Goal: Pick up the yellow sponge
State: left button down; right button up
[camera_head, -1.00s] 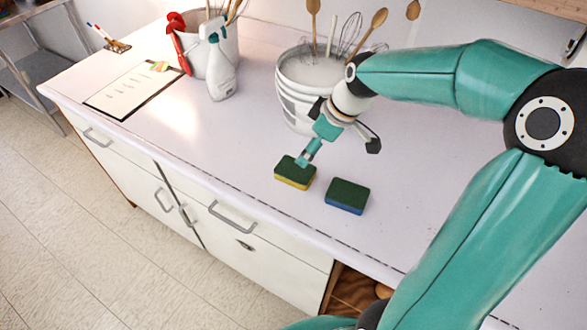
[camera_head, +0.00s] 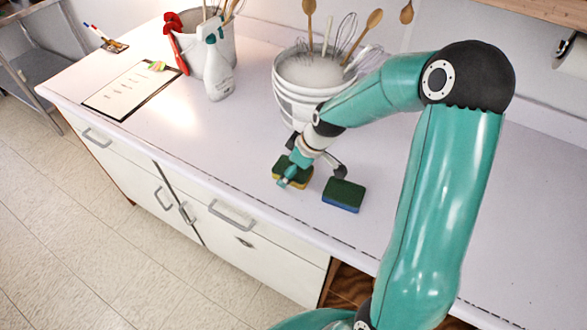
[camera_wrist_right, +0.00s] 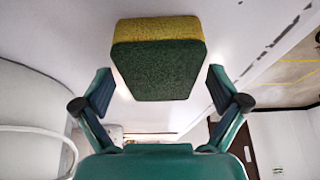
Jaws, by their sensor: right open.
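The yellow sponge (camera_head: 278,178), with a dark green scouring top, lies on the white counter near its front edge. My right gripper (camera_head: 295,174) is low over it and hides part of it in the head view. In the right wrist view the sponge (camera_wrist_right: 155,28) lies ahead, its green face towards the camera. The open fingers of the right gripper (camera_wrist_right: 160,88) stand one on each side of its near part, with a gap on both sides. My left gripper is not in view.
A blue sponge (camera_head: 343,195) with a green top lies just right of the yellow one. A white bucket (camera_head: 296,104) with whisks and spoons stands close behind. A spray bottle (camera_head: 218,75) and a clipboard (camera_head: 130,90) are farther left. The counter between is clear.

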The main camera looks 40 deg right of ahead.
jog(key=shift+f+b, duration=0.2)
jog(key=shift+b, duration=0.3)
dwell(0.5)
jog(key=c, duration=0.8)
